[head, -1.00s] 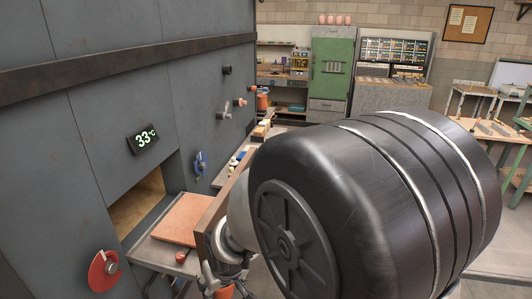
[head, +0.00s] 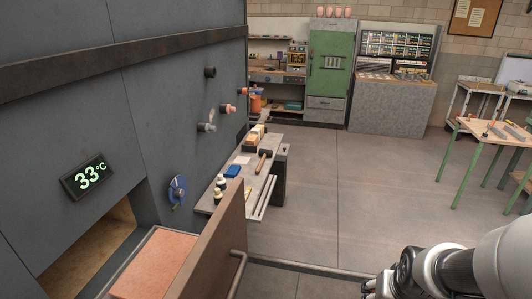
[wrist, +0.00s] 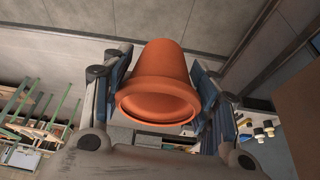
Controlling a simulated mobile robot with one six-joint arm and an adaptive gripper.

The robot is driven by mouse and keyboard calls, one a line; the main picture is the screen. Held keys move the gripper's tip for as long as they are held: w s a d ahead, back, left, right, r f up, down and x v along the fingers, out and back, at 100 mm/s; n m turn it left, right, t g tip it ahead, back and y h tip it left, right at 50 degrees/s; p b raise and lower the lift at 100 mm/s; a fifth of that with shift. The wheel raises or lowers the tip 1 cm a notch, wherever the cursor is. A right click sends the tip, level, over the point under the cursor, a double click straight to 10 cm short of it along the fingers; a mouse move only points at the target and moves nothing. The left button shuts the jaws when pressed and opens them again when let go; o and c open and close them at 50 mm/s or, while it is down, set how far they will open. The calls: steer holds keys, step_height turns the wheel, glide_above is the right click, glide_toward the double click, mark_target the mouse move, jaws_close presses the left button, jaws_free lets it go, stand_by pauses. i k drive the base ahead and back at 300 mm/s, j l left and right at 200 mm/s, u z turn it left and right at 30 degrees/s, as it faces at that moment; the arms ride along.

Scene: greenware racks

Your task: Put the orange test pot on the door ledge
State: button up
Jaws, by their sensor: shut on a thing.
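The orange test pot (wrist: 160,75) is between the two fingers of my gripper (wrist: 162,84) in the wrist view. The gripper is shut on its sides, and its wide rim faces the bottom of the picture. The pot does not show in the head view now. The door ledge appears to be the flat salmon-coloured surface (head: 155,268) beside the kiln opening, low at the left of the head view; its visible top is bare. My arm is at the lower right of the head view, well apart from that ledge.
A brown upright panel (head: 212,250) borders the ledge on the right. Beyond it, a side bench (head: 225,200) holds bottles, a hammer and rods. The grey kiln wall (head: 120,120) with knobs rises at left. The middle floor is clear; a green-legged table (head: 490,135) stands at right.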

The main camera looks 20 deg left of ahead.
mark_target(242, 161)
steer(key=i+l+u, duration=0.1)
steer(key=i, duration=1.6)
steer(key=i+u, duration=1)
steer(key=i+l+u, duration=0.3)
steer(key=u, duration=0.2)
steer(key=i+u, duration=0.35)
